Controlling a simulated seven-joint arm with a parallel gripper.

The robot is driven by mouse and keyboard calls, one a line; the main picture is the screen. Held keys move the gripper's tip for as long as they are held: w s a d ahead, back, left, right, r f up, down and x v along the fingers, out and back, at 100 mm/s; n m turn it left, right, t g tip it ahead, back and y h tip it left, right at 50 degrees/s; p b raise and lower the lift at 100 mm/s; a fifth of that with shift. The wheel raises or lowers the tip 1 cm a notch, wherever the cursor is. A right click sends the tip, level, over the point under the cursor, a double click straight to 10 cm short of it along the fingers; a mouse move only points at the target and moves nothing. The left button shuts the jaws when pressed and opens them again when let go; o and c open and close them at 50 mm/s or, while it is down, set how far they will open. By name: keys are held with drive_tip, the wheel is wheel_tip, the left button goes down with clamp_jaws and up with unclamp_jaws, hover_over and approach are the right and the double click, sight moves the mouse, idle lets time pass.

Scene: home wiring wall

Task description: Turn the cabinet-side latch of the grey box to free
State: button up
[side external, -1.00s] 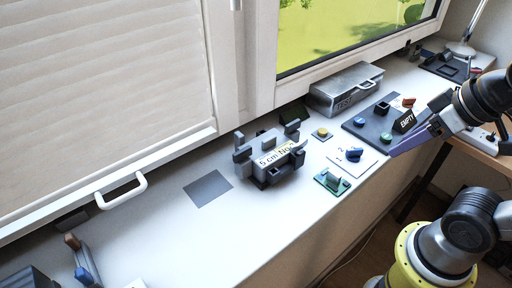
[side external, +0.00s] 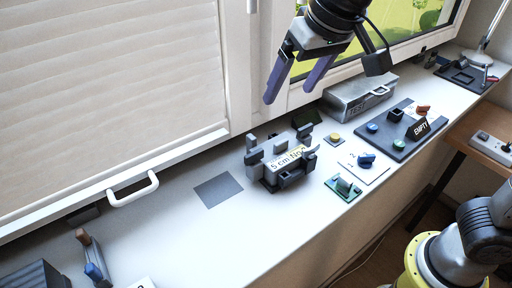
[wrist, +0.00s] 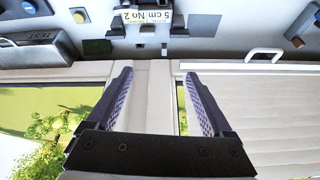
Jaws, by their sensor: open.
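The grey box (side external: 272,170) stands on the white sill near the middle, with a label reading "5 cm No 2" (side external: 288,159). Upright grey latch-like pieces show at its left end (side external: 253,157) and its right end (side external: 312,151). I cannot tell which is the cabinet-side latch or how either is turned. My gripper (side external: 290,93) is open and empty, raised above and behind the box, before the window frame. In the wrist view the box's label (wrist: 147,16) shows upside down at the top edge, beyond my fingertips (wrist: 158,74); the box is partly cut off.
A grey lidded case (side external: 358,97) stands behind right. A dark square (side external: 218,190) lies flat left, with clear sill around.

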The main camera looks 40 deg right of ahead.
drive_tip(key=n, duration=0.1)
approach(254, 153)
drive_tip(key=shift+g, duration=0.3)
drive_tip(key=x, duration=0.8)
drive_tip(key=shift+w+f, duration=0.15)
drive_tip(key=shift+w, duration=0.15)
drive_tip(key=shift+c, duration=0.3)
clamp_jaws()
